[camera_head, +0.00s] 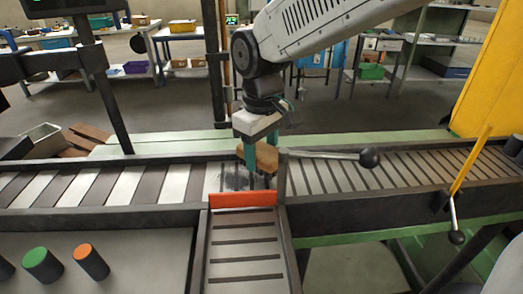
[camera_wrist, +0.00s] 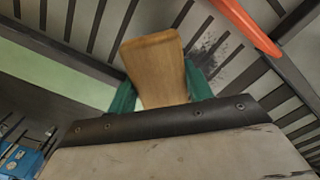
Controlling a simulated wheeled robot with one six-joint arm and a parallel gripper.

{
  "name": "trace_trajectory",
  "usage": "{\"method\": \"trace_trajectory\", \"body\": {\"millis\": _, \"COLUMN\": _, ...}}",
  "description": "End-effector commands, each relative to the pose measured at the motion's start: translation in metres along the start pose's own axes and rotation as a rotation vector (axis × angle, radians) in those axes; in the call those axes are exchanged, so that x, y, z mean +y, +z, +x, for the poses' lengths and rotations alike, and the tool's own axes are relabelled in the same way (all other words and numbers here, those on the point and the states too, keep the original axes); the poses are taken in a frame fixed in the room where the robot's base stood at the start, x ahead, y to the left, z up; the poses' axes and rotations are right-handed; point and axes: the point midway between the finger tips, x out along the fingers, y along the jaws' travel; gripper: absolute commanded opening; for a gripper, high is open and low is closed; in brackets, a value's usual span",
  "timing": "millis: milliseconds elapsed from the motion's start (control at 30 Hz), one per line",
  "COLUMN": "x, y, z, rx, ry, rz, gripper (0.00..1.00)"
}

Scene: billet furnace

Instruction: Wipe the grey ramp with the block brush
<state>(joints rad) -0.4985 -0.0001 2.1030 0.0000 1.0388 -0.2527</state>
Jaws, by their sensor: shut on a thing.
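My gripper (camera_head: 260,163) points down over the roller line, its teal fingers shut on the wooden block brush (camera_head: 265,157). In the wrist view the brush's tan wooden block (camera_wrist: 153,68) sits between the teal fingers of my gripper (camera_wrist: 165,92). The bristles show only as a dark part below the block in the head view. A grey surface (camera_head: 212,184) under and left of the brush carries a dark, speckled smudge (camera_head: 236,180), which also shows in the wrist view (camera_wrist: 208,52). I cannot tell whether the bristles touch it.
An orange-red bar (camera_head: 242,200) crosses the top of a slatted chute (camera_head: 243,262). A lever with a black knob (camera_head: 369,158) juts out right of my gripper. Green- and orange-topped cylinders (camera_head: 42,264) stand at the lower left. A yellow panel (camera_head: 492,85) stands at right.

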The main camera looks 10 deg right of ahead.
Motion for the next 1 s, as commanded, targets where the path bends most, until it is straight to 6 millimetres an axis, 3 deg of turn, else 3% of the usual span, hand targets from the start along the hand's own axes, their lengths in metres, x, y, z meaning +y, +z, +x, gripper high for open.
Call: {"method": "trace_trajectory", "body": {"millis": 1000, "x": 0.0, "y": 0.0, "z": 0.019, "rx": 0.0, "ry": 0.0, "rz": 0.0, "gripper": 0.33}}
